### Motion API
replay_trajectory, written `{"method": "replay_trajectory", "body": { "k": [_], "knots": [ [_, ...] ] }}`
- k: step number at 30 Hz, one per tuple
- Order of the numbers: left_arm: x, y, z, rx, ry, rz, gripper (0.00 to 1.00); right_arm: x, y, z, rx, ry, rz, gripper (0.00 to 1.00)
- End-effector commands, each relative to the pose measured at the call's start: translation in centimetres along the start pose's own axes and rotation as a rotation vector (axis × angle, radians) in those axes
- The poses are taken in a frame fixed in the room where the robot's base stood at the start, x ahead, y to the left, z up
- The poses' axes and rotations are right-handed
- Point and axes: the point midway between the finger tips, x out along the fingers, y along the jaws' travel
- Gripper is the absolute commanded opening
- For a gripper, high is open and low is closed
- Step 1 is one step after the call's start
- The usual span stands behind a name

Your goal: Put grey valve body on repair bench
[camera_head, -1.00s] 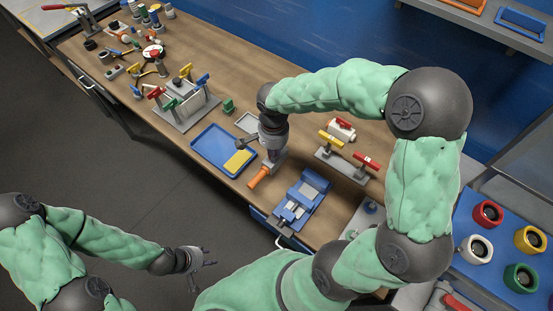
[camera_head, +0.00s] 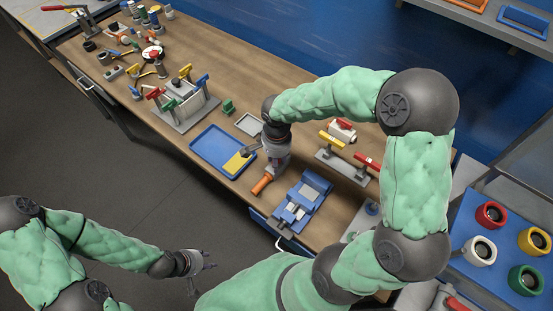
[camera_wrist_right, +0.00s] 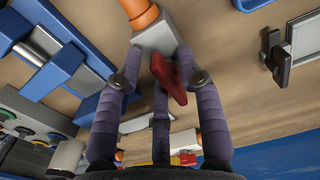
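The grey valve body (camera_wrist_right: 153,40) shows in the right wrist view as a grey block with an orange cylindrical end (camera_wrist_right: 138,12) and a dark red lever (camera_wrist_right: 168,78). My right gripper (camera_wrist_right: 160,55) has its fingers around the grey block and appears shut on it. In the head view the orange end (camera_head: 262,184) sticks out below my right gripper (camera_head: 276,160), which hides most of the valve body. The wooden bench top (camera_head: 228,90) lies under it. My left gripper (camera_head: 207,267) is open and empty, off the bench's front side.
A blue vise-like fixture (camera_head: 301,203) stands right of the held valve. A blue tray (camera_head: 208,143) with a yellow piece (camera_head: 236,163) lies to the left. Stands with coloured handles (camera_head: 182,112) and a red-and-yellow valve rack (camera_head: 338,164) flank the area.

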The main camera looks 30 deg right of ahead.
Motion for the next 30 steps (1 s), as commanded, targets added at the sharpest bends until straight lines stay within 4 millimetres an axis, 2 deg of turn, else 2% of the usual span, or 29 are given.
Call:
{"method": "replay_trajectory", "body": {
  "k": [11, 14, 24, 30],
  "knots": [
    [-0.5, 0.2, 0.0, 0.000, 0.000, 0.000, 0.40, -0.5, 0.0, 0.0, 0.000, 0.000, 0.000, 0.39],
    [-0.7, 0.2, 0.0, 0.000, 0.000, 0.000, 0.40, -1.9, -0.1, -0.1, 0.000, 0.003, -0.004, 0.39],
    [-2.2, 0.8, 0.1, 0.000, 0.000, 0.000, 0.40, -8.7, -0.1, -0.1, 0.000, 0.003, -0.004, 0.39],
    [-2.7, 1.0, 0.1, 0.000, 0.000, 0.000, 0.40, -11.3, -0.1, 0.0, 0.001, 0.001, -0.002, 0.39]
  ]
}}
